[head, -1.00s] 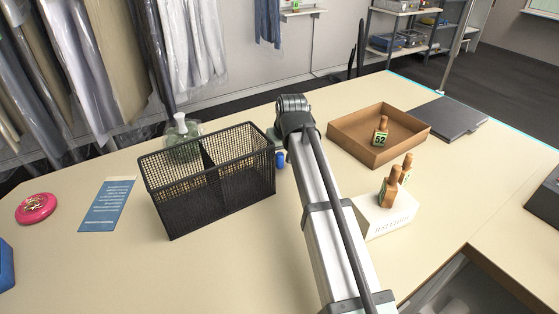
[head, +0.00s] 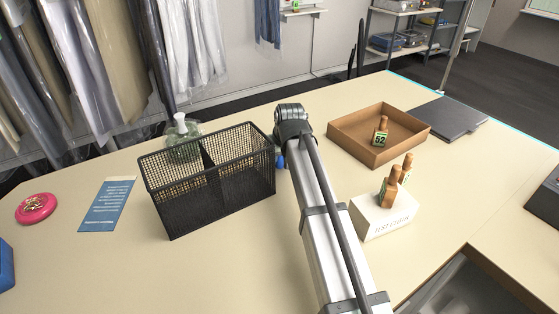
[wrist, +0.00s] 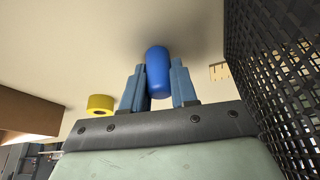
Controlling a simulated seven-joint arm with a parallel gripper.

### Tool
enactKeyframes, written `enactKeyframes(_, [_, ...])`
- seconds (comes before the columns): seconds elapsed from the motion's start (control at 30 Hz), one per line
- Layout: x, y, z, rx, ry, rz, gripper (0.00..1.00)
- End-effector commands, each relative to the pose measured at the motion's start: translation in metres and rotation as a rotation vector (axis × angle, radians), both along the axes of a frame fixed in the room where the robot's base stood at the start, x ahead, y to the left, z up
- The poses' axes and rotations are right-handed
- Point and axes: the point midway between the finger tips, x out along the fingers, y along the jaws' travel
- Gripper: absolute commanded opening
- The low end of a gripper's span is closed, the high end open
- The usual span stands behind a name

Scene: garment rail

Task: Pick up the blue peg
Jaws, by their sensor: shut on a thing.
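The blue peg (wrist: 158,72) is a smooth blue cylinder in the middle of the wrist view. My gripper (wrist: 158,84) is shut on it, with one blue-grey finger on each side. In the head view, a small bit of blue (head: 281,161) shows between the mesh basket and my arm; I cannot tell whether it is peg or finger. My arm hides most of the gripper there. Whether the peg touches the table is unclear.
A black mesh basket (head: 213,190) stands close beside the gripper, also at right in the wrist view (wrist: 285,75). A yellow ring (wrist: 100,104) lies nearby. A brown tray (head: 345,143) and a white block with wooden pegs (head: 378,220) stand right of my arm.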

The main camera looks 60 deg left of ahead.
Motion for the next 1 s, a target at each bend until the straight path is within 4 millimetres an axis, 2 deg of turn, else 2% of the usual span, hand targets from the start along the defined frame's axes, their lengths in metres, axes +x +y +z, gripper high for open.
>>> enactKeyframes(0.1, [0.000,0.000,0.000,0.000,0.000,0.000,0.00])
enactKeyframes(0.37, [0.000,0.000,0.002,0.001,0.000,0.000,0.00])
enactKeyframes(0.53, [0.000,0.001,0.016,0.002,0.000,0.000,0.00])
enactKeyframes(0.67, [0.001,0.002,0.039,0.003,-0.001,0.000,0.00])
enactKeyframes(1.0, [0.001,0.002,0.119,0.003,-0.002,0.000,0.00])
